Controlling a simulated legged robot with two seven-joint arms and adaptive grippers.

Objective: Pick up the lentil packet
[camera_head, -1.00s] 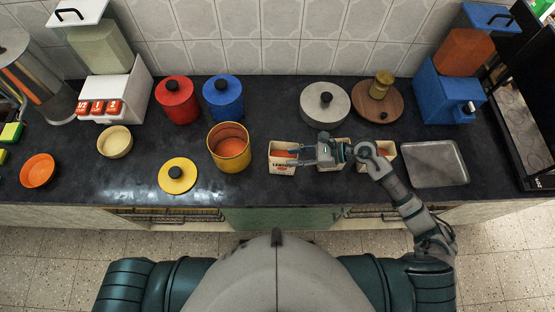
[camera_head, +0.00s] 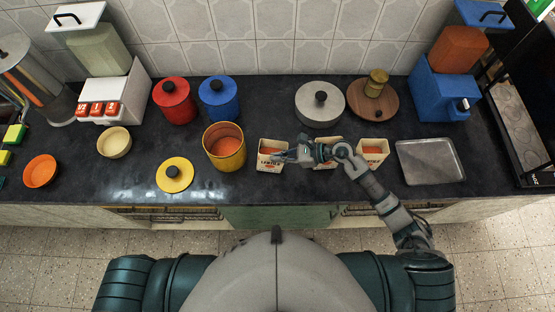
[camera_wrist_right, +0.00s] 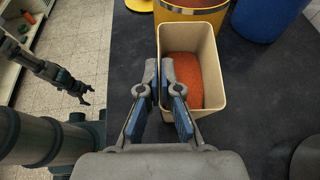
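The lentil packet (camera_head: 268,163) is an open-topped cream carton with red lettering, standing on the dark counter. In the right wrist view the packet (camera_wrist_right: 207,50) holds orange-red lentils. My right gripper (camera_head: 277,157) reaches it from the right in the head view. In the wrist view its fingertips (camera_wrist_right: 159,68) are close together on both sides of one packet wall, one outside and one inside, pinching the rim. My left gripper (camera_wrist_right: 82,90) hangs over the floor at the left of the wrist view, empty, its small fingers looking apart; it is not in the head view.
Two similar cartons stand to the right, partly under my right arm: a middle one (camera_head: 328,142) and a right one (camera_head: 373,151). A yellow pot (camera_head: 224,150) is close on the left, its lid (camera_head: 174,174) beyond. A metal tray (camera_head: 430,162) lies right.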

